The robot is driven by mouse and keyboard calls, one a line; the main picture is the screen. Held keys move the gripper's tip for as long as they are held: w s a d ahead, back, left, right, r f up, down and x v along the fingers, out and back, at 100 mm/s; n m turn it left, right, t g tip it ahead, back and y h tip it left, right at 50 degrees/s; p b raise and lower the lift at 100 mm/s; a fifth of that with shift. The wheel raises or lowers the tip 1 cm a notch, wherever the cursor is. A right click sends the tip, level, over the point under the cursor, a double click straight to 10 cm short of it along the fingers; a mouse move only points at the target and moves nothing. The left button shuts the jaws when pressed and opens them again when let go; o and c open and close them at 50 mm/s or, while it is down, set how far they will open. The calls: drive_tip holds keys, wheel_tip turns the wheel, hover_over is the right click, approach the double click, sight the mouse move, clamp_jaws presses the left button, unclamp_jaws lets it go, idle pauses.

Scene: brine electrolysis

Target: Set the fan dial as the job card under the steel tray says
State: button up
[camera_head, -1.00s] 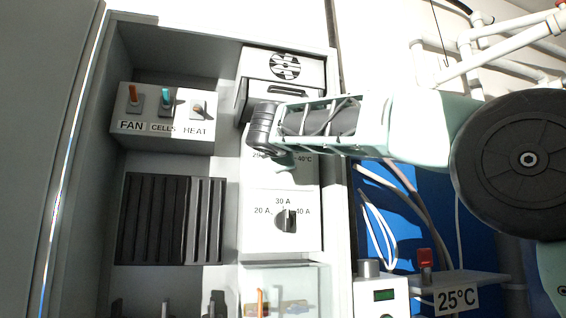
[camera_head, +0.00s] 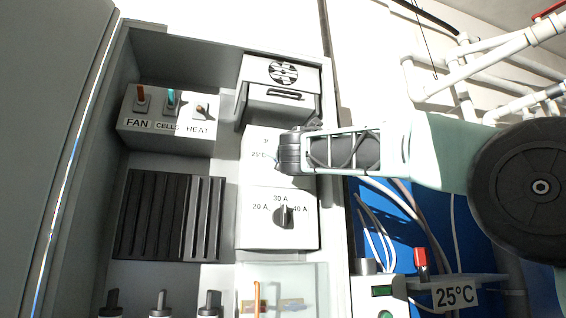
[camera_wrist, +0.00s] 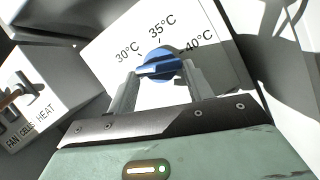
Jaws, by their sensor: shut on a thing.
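In the wrist view, my gripper (camera_wrist: 160,88) is shut on a blue dial (camera_wrist: 158,62) with a pale pointer line. The line lies roughly sideways; which mark it points to is unclear. Marks 30°C, 35°C and 40°C stand around the dial on a white panel (camera_wrist: 105,55). In the head view, my gripper (camera_head: 284,152) covers this dial from the right, and only the 25°C mark shows clearly beside it. A box with a fan picture (camera_head: 283,72) sits above that panel.
Below is a black dial (camera_head: 284,215) marked 20 A, 30 A and 40 A. A switch box (camera_head: 165,135) labelled FAN, CELLS and HEAT is to the left, above a black ribbed block (camera_head: 170,215). A clear tank (camera_head: 285,285) stands below. A 25°C sign (camera_head: 455,296) is at lower right.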

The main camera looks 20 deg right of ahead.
drive_tip(key=shift+d+f+n+y+b, duration=0.15)
drive_tip(key=shift+n+y+b, duration=0.2)
drive_tip(key=shift+n+y, duration=0.85)
drive_tip(key=shift+d+f+n+y+b, duration=0.15)
drive_tip(key=shift+n+y+b, duration=0.3)
drive_tip(key=shift+n, duration=1.45)
drive_tip(key=shift+r, duration=0.15)
drive_tip(key=o, duration=1)
drive_tip(key=b+v, duration=0.2)
drive_tip(key=v, duration=0.3)
drive_tip(key=b+v, duration=0.2)
drive_tip(key=v, duration=0.4)
drive_tip(key=b+v, duration=0.2)
drive_tip(key=v, duration=0.4)
drive_tip(key=shift+d+f+b, duration=0.1)
drive_tip(key=shift+f+b, duration=0.25)
drive_tip(key=shift+f, duration=0.05)
